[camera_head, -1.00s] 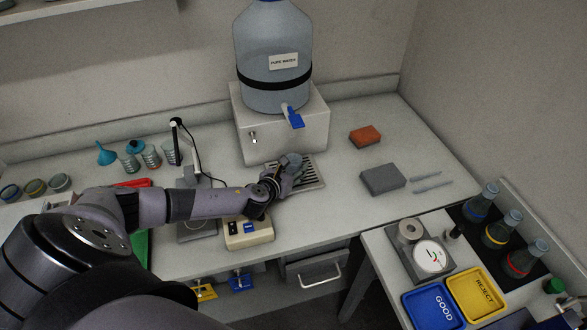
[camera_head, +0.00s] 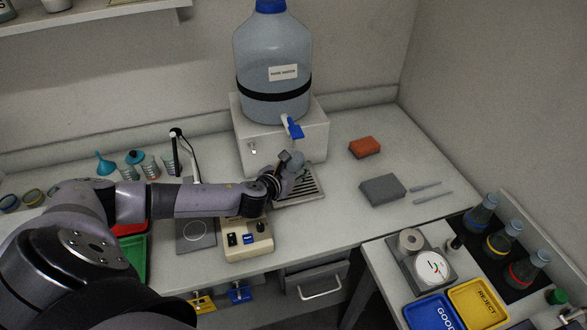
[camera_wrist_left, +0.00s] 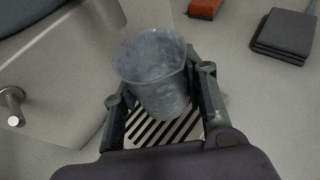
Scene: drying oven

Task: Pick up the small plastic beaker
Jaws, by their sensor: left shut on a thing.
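The small plastic beaker (camera_wrist_left: 155,75) is translucent grey and sits between the two fingers of my left gripper (camera_wrist_left: 160,105) in the left wrist view. The fingers are shut on it from both sides. In the head view my left gripper (camera_head: 285,178) is over the slotted drip tray (camera_head: 312,187), below the blue tap (camera_head: 294,127) of the water bottle. The beaker is small and partly hidden there (camera_head: 294,160). From these views I cannot tell whether its base touches the tray. My right gripper is not in view.
The water bottle (camera_head: 272,55) stands on a white block (camera_head: 310,150) just behind.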

